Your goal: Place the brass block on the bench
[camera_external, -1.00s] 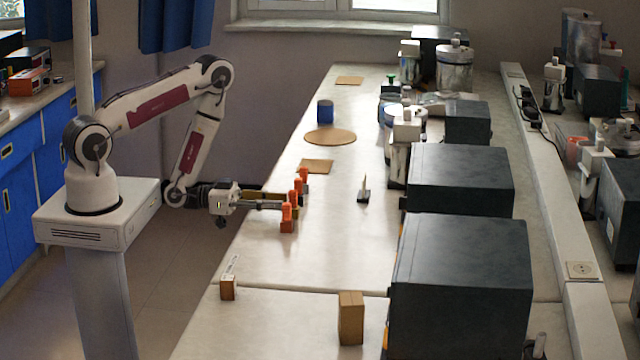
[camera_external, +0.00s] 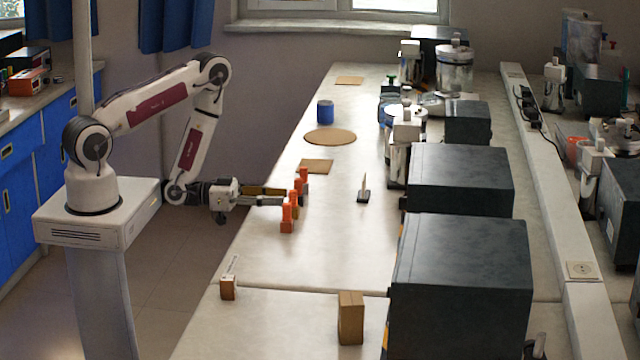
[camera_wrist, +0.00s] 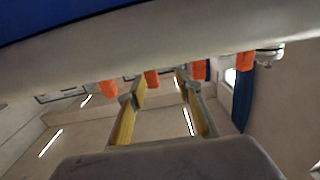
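My gripper (camera_external: 282,197) reaches in from the left over the bench (camera_external: 335,245), its fingers at the left side of an orange rack with several upright posts (camera_external: 287,225). In the wrist view, the two yellow-sided fingers of my gripper (camera_wrist: 155,88) stand apart. No held block shows between them. Orange posts (camera_wrist: 152,79) appear beyond the fingertips; whether the fingers touch them I cannot tell. No block is clearly brass. A small brown block (camera_external: 228,288) stands at the front left of the bench, and a taller tan block (camera_external: 351,319) stands to its right.
A small dark stand with a pale upright piece (camera_external: 364,190) is right of the rack. A square tan mat (camera_external: 317,166), a round one (camera_external: 330,137) and a blue cylinder (camera_external: 325,111) lie further back. Large dark boxes (camera_external: 460,285) line the right side. The middle front is clear.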

